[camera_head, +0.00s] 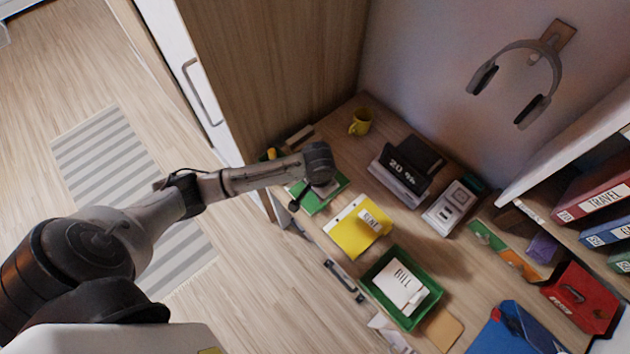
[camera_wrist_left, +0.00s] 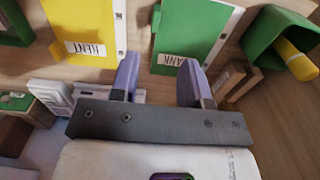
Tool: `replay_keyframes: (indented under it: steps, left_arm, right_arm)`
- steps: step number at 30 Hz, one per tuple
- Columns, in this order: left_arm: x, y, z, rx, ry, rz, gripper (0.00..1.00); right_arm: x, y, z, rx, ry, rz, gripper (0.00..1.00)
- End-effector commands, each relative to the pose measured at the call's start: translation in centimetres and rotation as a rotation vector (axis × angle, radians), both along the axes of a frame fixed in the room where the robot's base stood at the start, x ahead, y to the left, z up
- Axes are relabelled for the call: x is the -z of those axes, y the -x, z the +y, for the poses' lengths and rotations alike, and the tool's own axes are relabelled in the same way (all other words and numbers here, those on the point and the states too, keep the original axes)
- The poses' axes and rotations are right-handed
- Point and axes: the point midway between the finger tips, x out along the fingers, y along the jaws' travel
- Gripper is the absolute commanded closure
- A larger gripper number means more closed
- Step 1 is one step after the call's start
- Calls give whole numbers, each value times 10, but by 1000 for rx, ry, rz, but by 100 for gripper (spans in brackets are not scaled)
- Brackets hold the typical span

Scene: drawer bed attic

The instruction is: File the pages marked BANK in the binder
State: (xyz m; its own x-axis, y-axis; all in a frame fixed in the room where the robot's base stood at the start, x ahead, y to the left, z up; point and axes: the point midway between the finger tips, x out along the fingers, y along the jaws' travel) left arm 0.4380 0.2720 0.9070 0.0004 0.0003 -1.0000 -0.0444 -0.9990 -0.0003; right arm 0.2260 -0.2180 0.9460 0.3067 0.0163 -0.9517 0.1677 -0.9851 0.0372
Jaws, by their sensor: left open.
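A green page or folder with a white label reading partly "ANK" lies on the desk in the left wrist view (camera_wrist_left: 190,28); it also shows in the head view (camera_head: 322,200), partly covered by my arm. My left gripper (camera_wrist_left: 158,72) is open, its two purple-grey fingers on either side of the green sheet's lower edge in the picture; contact cannot be told. In the head view the left gripper (camera_head: 306,188) hangs over the green sheet. A yellow sheet labelled RENT (camera_wrist_left: 85,22) lies beside it, also in the head view (camera_head: 350,232). My right gripper is not in view.
A green tray (camera_head: 433,296) holds a white sheet marked BILL (camera_head: 398,278). A black "20%" box (camera_head: 405,165), yellow mug (camera_head: 360,122), white device (camera_head: 450,207), blue folder (camera_head: 505,330) and red case (camera_head: 582,300) crowd the desk. Labelled binders, one TRAVEL (camera_head: 600,190), stand on the right shelf.

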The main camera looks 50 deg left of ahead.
Motion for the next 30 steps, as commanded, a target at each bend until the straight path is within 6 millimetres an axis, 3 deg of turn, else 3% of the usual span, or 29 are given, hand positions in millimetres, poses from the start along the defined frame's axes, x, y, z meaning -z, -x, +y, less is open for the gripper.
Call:
replay_keyframes:
  steps: [9, 21, 30]
  left_arm:
    - [56, 0, 0, -1, 0, 3, 57]
    - [83, 1, -1, -1, 0, 1, 57]
    - [121, 3, -4, 0, 0, 2, 57]
  right_arm:
    - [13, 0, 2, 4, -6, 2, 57]
    - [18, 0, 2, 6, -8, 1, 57]
    - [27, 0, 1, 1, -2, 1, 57]
